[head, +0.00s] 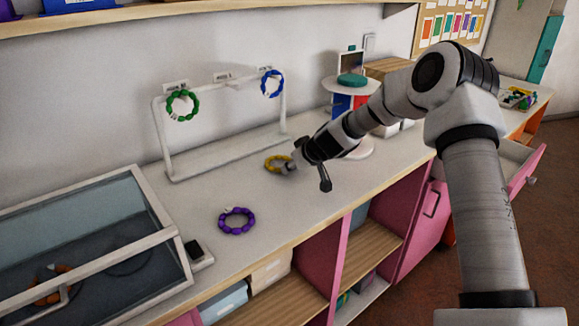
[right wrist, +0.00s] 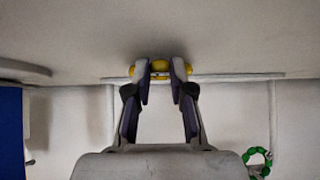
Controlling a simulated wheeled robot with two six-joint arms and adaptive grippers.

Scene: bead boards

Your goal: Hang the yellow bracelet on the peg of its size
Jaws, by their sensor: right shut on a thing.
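The yellow bracelet (head: 276,162) is at my right gripper (head: 289,168), just in front of the rack's right end. In the right wrist view my right gripper (right wrist: 160,72) is shut on the yellow bracelet (right wrist: 160,67) at its fingertips. I cannot tell whether the bracelet touches the counter. The white rack (head: 163,140) has a green bracelet (head: 182,105) on its left peg and a blue bracelet (head: 271,83) on its right peg. The middle peg (head: 231,83) is bare; the small labels are unreadable. My left gripper is not in view.
A purple bracelet (head: 237,221) lies on the counter (head: 290,203) in front of the rack. A glass-topped case (head: 158,240) with an orange bracelet (head: 52,285) inside stands at the left. A round tiered stand (head: 351,88) is right of the rack. An open drawer (head: 505,165) juts out at right.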

